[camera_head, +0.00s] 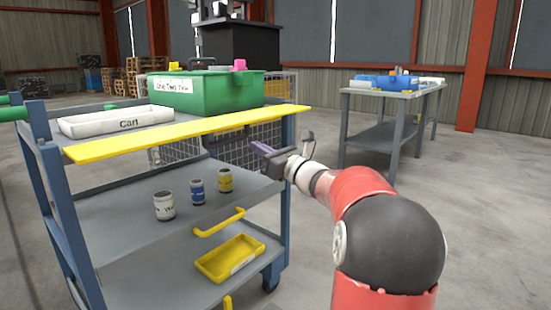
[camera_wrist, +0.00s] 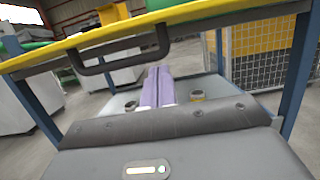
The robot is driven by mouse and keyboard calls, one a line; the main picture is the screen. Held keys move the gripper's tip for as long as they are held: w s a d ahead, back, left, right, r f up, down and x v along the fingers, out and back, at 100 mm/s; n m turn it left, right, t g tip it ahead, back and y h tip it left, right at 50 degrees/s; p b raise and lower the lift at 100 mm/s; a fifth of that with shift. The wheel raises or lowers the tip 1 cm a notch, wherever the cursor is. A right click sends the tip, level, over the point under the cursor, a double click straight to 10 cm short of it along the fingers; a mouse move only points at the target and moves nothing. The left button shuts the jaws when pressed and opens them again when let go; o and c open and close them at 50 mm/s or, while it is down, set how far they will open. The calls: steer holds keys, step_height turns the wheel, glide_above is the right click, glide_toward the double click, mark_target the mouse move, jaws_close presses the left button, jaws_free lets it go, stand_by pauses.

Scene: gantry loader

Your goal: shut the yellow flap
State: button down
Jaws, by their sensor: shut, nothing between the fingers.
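The yellow flap (camera_head: 185,133) is a long flat panel at the front of the cart's top. It stands out roughly level, and the shelf space below it is open. In the wrist view the flap (camera_wrist: 200,12) crosses the top of the picture, with a dark bar handle (camera_wrist: 120,58) hanging below its edge. My gripper (camera_head: 258,147) is near the flap's right end, a little below it. Its purple fingers (camera_wrist: 160,72) are together and empty, pointing in over the shelf. I see no clear contact with the flap or handle.
Three cans, white (camera_head: 164,205), blue (camera_head: 197,192) and yellow (camera_head: 225,180), stand on the middle shelf. A yellow tray (camera_head: 230,258) lies lower down. A white bin (camera_head: 117,121) and a green crate (camera_head: 207,92) are on top. A table (camera_head: 390,93) stands behind right; floor between is clear.

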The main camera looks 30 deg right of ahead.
steer(key=shift+w+a+r, duration=0.1)
steer(key=shift+w+r, duration=0.05)
steer(key=shift+r, duration=0.9)
steer(key=shift+w+a+r, duration=0.1)
steer(key=shift+r, duration=0.95)
steer(key=shift+r+p, duration=0.1)
steer(key=shift+p, duration=0.3)
steer(key=shift+r+g+p, duration=0.4)
steer(key=shift+p, duration=0.55)
